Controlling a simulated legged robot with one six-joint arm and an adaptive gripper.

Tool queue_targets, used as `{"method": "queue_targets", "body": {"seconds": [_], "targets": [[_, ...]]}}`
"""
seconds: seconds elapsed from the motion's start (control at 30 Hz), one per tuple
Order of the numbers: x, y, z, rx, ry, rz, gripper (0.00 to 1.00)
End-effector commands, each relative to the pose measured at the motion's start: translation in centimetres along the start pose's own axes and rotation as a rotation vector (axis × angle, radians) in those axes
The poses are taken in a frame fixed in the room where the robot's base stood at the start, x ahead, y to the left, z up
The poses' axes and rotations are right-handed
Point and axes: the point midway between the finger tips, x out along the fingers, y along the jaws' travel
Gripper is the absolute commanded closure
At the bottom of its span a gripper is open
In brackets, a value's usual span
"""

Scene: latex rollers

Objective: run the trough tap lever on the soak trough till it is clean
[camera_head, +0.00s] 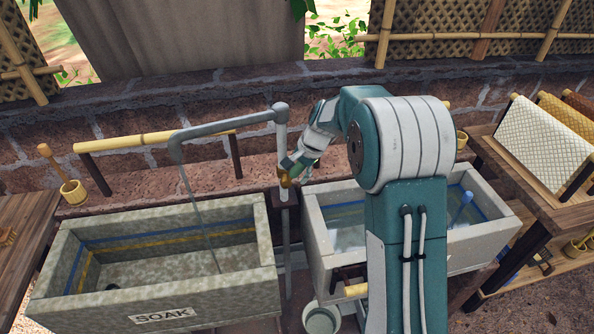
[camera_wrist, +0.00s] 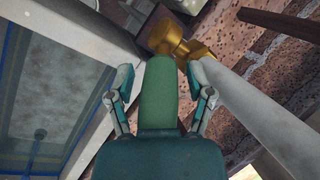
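The soak trough (camera_head: 155,314) is a grey stone basin marked SOAK at the lower left of the head view. A thin pale stream (camera_head: 200,215) falls into it from the grey pipe spout (camera_head: 225,124). Its floor looks grey-brown, with a dark spot; I cannot tell how clear the water is. The brass tap fitting (camera_wrist: 172,38) is ahead of my gripper (camera_wrist: 161,78). A green rounded bar (camera_wrist: 158,95), apparently the lever's grip, lies between my spread fingers, with gaps on both sides. In the head view my gripper (camera_head: 291,170) is beside the pipe, partly hidden.
A second pale trough (camera_head: 320,238) with a blue line stands right of the pipe, partly behind my arm. Bamboo rails (camera_head: 150,141) run behind the soak trough. A rack of cloths (camera_head: 545,140) stands at right, and a wooden table (camera_head: 22,240) at left.

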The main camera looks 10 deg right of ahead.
Motion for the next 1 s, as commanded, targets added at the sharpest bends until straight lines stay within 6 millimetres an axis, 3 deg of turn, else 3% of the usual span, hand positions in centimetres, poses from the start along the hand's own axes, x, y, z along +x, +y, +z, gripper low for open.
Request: {"method": "queue_targets", "body": {"seconds": [0.37, 0.8, 1.0], "targets": [[-0.9, -0.1, -0.1, 0.0, 0.006, -0.006, 0.27], [-9.5, -0.1, -0.1, 0.0, 0.006, -0.004, 0.27], [-11.6, -0.2, 0.0, 0.0, 0.004, -0.001, 0.27]]}}
